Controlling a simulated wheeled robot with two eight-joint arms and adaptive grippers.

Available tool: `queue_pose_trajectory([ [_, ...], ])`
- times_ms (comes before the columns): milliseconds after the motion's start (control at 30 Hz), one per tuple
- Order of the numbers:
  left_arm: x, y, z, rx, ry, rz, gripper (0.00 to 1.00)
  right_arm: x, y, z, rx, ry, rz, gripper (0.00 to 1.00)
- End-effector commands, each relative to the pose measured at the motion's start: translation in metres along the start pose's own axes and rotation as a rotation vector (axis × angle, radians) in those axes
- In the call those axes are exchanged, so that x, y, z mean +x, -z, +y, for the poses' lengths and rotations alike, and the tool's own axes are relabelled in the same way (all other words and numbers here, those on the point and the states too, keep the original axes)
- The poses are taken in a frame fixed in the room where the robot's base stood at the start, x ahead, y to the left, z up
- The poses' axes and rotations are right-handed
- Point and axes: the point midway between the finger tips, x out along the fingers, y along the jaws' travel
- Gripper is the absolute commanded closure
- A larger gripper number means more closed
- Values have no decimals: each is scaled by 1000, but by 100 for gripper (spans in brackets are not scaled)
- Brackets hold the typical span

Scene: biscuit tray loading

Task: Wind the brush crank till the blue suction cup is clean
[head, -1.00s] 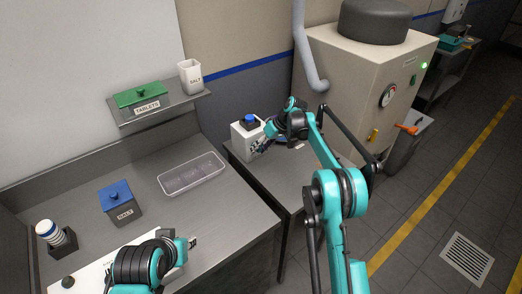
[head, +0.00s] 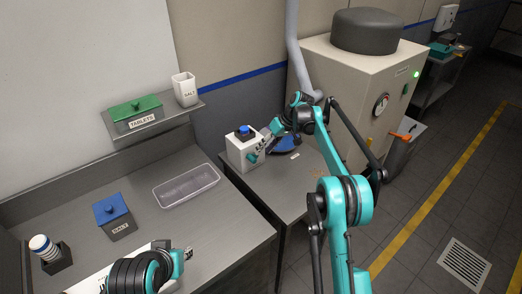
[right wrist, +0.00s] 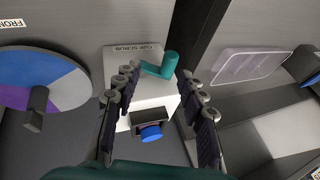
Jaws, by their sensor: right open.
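The white cup scrub box (head: 240,153) stands on the lower side table. Its teal crank (right wrist: 168,66) shows in the right wrist view beside the "CUP SCRUB" label, and in the head view on the box's near right side. The blue suction cup (right wrist: 151,133) sits at the dark opening of the box; in the head view it is on top (head: 244,130). I cannot tell whether it is clean. My right gripper (right wrist: 158,90) is open and empty, its fingers pointing at the box around the crank's line of sight. My left gripper (head: 187,254) is low over the counter; its jaws are unclear.
A disc (right wrist: 38,78) with blue, purple and grey sectors lies beside the box. A clear tray (head: 186,187) and a blue-lidded salt box (head: 114,216) stand on the counter. A shelf (head: 159,126) carries a green-lidded tablets box. A large machine (head: 347,85) stands behind.

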Motion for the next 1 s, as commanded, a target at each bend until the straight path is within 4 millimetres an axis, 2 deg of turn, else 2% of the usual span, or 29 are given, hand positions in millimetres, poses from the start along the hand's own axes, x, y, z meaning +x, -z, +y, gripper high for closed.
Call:
queue_pose_trajectory([
  [200, -6, 4, 0, 0, 0, 0, 72, -10, -1, 18, 64, 147, 0, 59],
  [500, -11, 8, 0, 0, 0, 0, 72, -24, -12, 31, 109, 313, 8, 59],
  [1000, -12, 8, 0, 0, 0, 0, 72, -29, -18, 34, 117, 359, 11, 59],
])
